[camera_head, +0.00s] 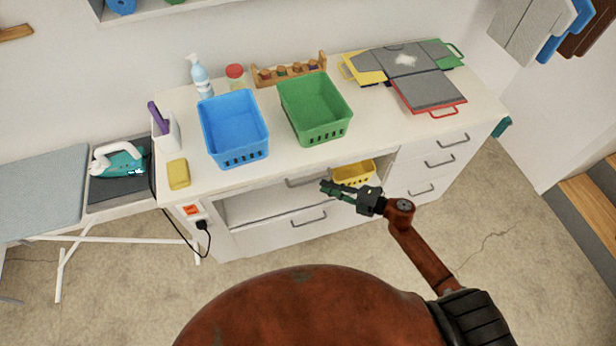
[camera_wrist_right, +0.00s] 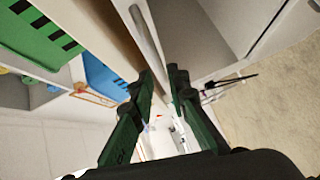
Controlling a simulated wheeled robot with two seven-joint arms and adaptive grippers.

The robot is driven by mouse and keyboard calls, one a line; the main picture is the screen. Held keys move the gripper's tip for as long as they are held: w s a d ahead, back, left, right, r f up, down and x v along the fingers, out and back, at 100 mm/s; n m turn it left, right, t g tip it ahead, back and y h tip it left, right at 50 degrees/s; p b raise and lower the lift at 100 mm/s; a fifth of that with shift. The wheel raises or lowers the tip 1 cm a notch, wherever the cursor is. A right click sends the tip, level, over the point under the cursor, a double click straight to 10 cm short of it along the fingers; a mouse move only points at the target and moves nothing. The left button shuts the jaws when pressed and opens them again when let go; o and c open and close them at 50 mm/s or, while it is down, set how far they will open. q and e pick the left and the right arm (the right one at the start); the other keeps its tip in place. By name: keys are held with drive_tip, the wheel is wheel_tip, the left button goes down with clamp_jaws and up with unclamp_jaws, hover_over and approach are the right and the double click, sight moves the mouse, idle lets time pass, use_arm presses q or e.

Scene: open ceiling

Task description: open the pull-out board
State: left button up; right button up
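The pull-out board (camera_head: 262,190) shows as a thin white front just under the countertop, with a grey bar handle (camera_head: 304,182). In the right wrist view the handle (camera_wrist_right: 147,35) runs down toward the gap between my fingertips. My right gripper (camera_head: 324,187), with dark green fingers, is at the right end of the handle in the head view. In the right wrist view the right gripper (camera_wrist_right: 163,72) is open, its fingers apart on both sides of the handle's line. I cannot tell whether they touch it. My left gripper is out of view.
A yellow basket (camera_head: 353,174) sits in the open shelf behind my right gripper. A lower drawer handle (camera_head: 309,218) is below. Blue (camera_head: 235,128) and green (camera_head: 314,108) baskets stand on the countertop. Drawers with handles (camera_head: 440,161) are at right. Floor in front is clear.

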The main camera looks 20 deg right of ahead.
sight(311, 181)
drive_tip(key=x, duration=0.7)
clamp_jaws()
idle(0.6)
